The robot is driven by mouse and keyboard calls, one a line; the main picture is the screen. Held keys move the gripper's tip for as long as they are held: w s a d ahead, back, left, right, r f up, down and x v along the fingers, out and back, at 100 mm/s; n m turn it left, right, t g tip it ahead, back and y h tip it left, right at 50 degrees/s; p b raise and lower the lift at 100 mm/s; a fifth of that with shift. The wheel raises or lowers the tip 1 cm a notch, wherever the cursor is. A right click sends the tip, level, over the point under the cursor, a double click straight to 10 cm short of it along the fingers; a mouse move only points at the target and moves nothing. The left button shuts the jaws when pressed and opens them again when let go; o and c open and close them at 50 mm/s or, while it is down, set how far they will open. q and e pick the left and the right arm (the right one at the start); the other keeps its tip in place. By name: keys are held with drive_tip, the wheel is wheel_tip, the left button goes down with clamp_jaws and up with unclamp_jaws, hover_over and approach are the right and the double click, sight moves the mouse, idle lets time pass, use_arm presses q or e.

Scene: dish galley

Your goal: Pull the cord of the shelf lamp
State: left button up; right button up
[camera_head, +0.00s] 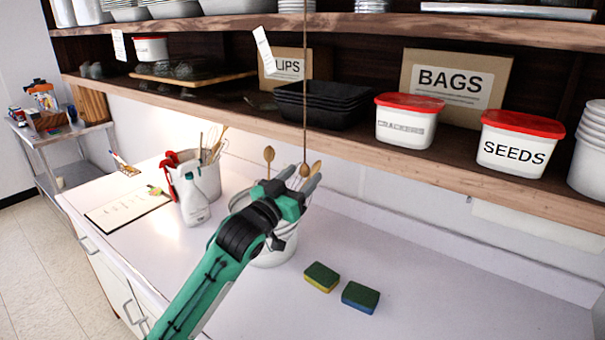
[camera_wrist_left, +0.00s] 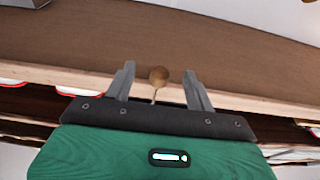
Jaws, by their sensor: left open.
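The lamp's pull cord (camera_head: 305,80) hangs straight down in front of the shelves. A small wooden bead (camera_head: 305,171) is at its lower end. My left gripper (camera_head: 303,178) is open, with its fingers on either side of the bead in the head view. In the left wrist view the round bead (camera_wrist_left: 158,75) shows between the two open fingertips (camera_wrist_left: 159,75), with a gap on both sides. I cannot tell how deep it sits between them. The lamp itself is not visible, and my right gripper is not in view.
Behind my gripper stands a white crock (camera_head: 275,256) with wooden spoons. The shelf (camera_head: 350,146) holds black trays (camera_head: 322,104) and red-lidded tubs (camera_head: 517,142). Two sponges (camera_head: 341,286) lie on the counter (camera_head: 450,290), which is clear at the right.

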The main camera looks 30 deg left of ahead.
use_arm(q)
drive_tip(key=b+v, duration=0.1)
drive_tip(key=v, duration=0.7)
idle(0.5)
idle(0.5)
